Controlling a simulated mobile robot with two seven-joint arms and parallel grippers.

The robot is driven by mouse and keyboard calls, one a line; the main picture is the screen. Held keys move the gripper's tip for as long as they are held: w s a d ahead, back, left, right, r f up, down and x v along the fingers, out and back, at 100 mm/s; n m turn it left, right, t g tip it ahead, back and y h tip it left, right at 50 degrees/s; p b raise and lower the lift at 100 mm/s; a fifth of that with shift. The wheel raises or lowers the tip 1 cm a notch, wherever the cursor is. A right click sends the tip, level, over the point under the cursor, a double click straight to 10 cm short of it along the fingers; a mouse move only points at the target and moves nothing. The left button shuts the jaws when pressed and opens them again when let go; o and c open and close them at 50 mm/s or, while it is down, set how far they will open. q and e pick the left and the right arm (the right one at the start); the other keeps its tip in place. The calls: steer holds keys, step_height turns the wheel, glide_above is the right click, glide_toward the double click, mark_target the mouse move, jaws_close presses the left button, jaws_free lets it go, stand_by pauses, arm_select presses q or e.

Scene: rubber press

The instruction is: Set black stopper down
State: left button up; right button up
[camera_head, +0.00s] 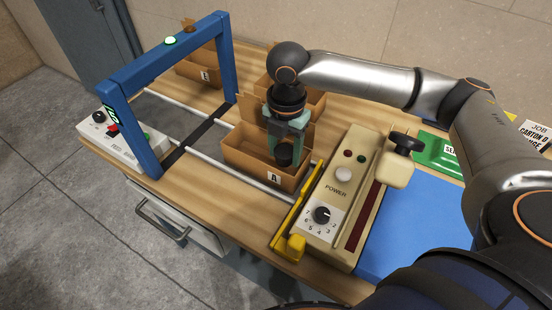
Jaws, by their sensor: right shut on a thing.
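The black stopper (285,156) is a small dark round piece between the fingers of my right gripper (285,146). My right gripper is shut on it, pointing down over the open brown cardboard box labelled A (273,178). The stopper appears at or inside the box opening; I cannot tell whether it touches the box floor. The gripper hides part of the box's inside and back wall. My left gripper is not in view.
A beige press with a POWER panel (342,190) stands close right of box A, with a yellow guard (297,215). A blue gate frame (143,130) stands left over white rails. Box E (198,72) and another box (310,108) stand behind. A blue mat (420,225) lies right.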

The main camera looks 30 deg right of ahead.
mark_target(277, 153)
steer(key=w+f, duration=0.3)
steer(key=shift+w+f, duration=0.1)
steer(key=shift+f, duration=0.3)
steer(key=shift+w+f, duration=0.2)
steer(key=shift+f, duration=1.55)
steer(key=shift+f, duration=0.15)
steer(key=o, duration=1.3)
steer(key=shift+o, duration=0.2)
step_height(277, 153, up, 12)
steer(key=shift+r, duration=0.2)
